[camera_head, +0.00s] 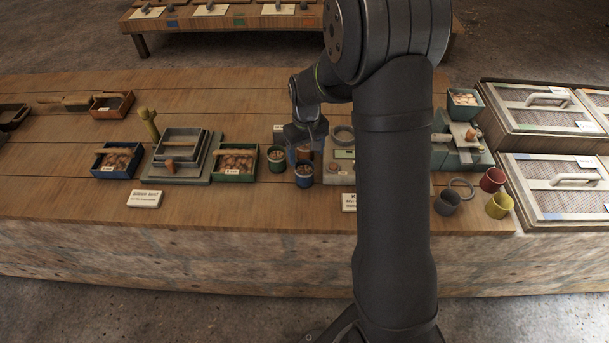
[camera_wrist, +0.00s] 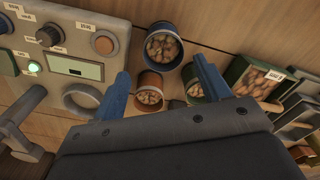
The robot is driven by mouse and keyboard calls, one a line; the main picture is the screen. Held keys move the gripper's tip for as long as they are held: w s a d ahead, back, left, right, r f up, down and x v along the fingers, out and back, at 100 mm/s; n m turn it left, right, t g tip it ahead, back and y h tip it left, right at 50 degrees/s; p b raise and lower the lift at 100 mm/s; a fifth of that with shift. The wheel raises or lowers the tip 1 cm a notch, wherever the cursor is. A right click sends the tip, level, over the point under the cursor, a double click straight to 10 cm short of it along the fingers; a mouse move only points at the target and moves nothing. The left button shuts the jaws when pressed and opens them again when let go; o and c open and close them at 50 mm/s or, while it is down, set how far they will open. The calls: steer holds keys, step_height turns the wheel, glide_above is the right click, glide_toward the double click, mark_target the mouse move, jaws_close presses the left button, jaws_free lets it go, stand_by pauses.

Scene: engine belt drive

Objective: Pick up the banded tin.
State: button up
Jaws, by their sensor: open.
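Three small tins filled with brown nut-like pieces stand close together: a dark blue tin (camera_head: 304,176) (camera_wrist: 165,46), a rust-brown tin (camera_head: 304,152) (camera_wrist: 149,91) and a dark green tin (camera_head: 276,160) (camera_wrist: 192,84). No clear band shows, so I cannot tell which is the banded tin. My gripper (camera_head: 305,148) (camera_wrist: 165,90) is open with nothing in its jaws. It hangs above the group, and in the wrist view the rust-brown and green tins appear between its blue fingers. Gripper height above them is hard to judge.
A control box (camera_wrist: 72,52) with a knob and display stands beside the tins. On the other side are a green tray of nuts (camera_head: 236,162) and stacked grey trays (camera_head: 180,148). Grey, red and yellow cups (camera_head: 499,205) and mesh-topped boxes (camera_head: 555,190) lie at the right.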

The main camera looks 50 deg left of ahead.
mark_target(304, 171)
steer(key=f, duration=0.8)
steer(key=shift+s+a+f, duration=0.1)
steer(key=shift+s+f, duration=0.1)
steer(key=shift+f, duration=0.1)
steer(key=c, duration=1.1)
